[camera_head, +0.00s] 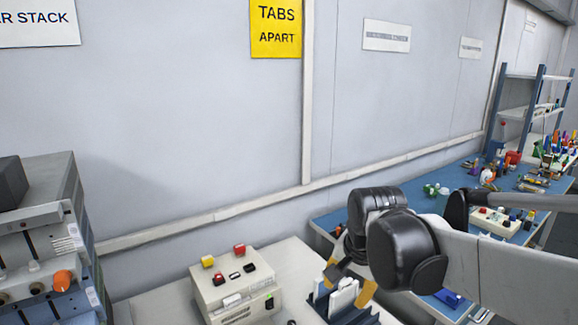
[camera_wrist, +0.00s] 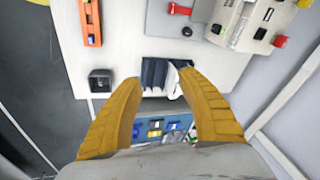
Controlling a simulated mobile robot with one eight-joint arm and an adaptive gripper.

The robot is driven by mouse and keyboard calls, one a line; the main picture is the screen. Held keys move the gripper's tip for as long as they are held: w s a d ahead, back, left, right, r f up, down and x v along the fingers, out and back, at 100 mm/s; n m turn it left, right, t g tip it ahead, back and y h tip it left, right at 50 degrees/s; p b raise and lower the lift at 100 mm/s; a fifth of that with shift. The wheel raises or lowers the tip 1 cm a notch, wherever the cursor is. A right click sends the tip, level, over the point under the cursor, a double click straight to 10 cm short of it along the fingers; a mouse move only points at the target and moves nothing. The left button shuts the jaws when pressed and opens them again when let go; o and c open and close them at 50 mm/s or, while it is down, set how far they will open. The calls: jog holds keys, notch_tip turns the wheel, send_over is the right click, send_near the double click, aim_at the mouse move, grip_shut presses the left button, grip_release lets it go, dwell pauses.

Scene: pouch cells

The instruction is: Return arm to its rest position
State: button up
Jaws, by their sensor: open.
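My gripper (camera_wrist: 163,115) is open, its two yellow fingers spread wide with nothing between them. In the head view my gripper (camera_head: 349,282) hangs at the end of my arm, over a dark blue rack (camera_head: 362,318) that holds white pouch cells (camera_head: 343,298). In the wrist view the rack (camera_wrist: 152,75) with a white cell (camera_wrist: 173,82) shows beyond the fingertips. My arm reaches in from the right of the head view and hides part of the bench behind it.
A beige control box (camera_head: 236,292) with red and yellow buttons stands left of the rack on a pale bench (camera_head: 290,262). A grey machine (camera_head: 40,235) stands at far left. A blue bench (camera_head: 460,180) with many small parts runs along the wall at right.

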jog(key=s+d+n+t, duration=0.1)
jog(key=s+d+n, duration=0.2)
jog(key=s, duration=0.4)
jog(key=s+d+f+n+t, duration=0.1)
jog(key=s+d+n+t, duration=0.1)
jog(key=s+d+n, duration=0.2)
jog(key=s, duration=0.3)
jog(key=shift+s+h, duration=0.3)
jog(key=shift+s, duration=0.1)
jog(key=shift+f, duration=0.1)
